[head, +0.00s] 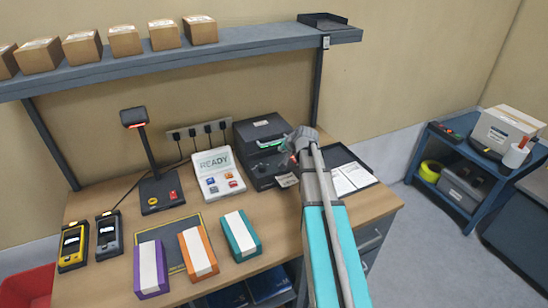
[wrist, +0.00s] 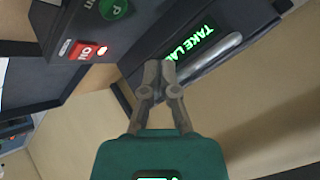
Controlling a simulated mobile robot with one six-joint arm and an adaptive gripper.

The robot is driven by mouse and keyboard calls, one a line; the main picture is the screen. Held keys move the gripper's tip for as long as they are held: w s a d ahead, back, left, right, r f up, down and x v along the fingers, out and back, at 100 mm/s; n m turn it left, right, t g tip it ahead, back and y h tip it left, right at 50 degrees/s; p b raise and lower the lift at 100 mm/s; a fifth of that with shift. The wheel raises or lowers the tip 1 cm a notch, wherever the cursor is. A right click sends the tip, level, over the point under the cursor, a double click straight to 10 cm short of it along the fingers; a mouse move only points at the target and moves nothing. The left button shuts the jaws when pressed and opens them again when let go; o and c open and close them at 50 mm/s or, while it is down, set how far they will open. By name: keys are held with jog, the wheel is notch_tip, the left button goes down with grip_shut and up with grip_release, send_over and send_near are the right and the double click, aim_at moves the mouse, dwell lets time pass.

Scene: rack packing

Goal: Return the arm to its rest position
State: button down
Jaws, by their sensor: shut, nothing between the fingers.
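My gripper (wrist: 162,68) is shut and empty in the wrist view, its two grey fingertips together. Behind the fingertips is a dark device with a lit green screen (wrist: 195,42), whose visible letters read "TAKE LA". A red button (wrist: 86,51) with a small lit red light is on the device's left part. In the head view my arm reaches up from the bottom edge, and its grey end is in front of the right side of the black label printer (head: 262,132). The fingers are hard to make out there. I cannot tell whether they touch the printer.
Purple, orange and teal boxes (head: 239,235) lie on the wooden bench. A scanner stand (head: 158,190), a panel reading "READY" (head: 216,173) and two handhelds (head: 109,236) stand left. A shelf (head: 190,60) with cartons hangs above.

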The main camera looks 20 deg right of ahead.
jog(key=s+a+f+n+g, duration=0.2)
jog(key=s+a+g, duration=0.1)
jog(key=s+a, duration=0.4)
jog(key=s+a+f+n+g, duration=0.1)
jog(key=s+a+n+g, duration=0.1)
jog(key=s+a, duration=0.6)
jog(key=s+a+f+n+g+h, duration=0.1)
jog(key=s+a+f+n+g, duration=0.1)
jog(key=s+a, duration=0.5)
jog(key=shift+s+a+f+n+g, duration=0.15)
jog(key=shift+s+n+g, duration=0.15)
jog(key=shift+s+g, duration=0.25)
jog(key=shift+s+a+f+n+g, duration=0.15)
jog(key=shift+s+n+g, duration=0.2)
jog(key=shift+s, duration=0.8)
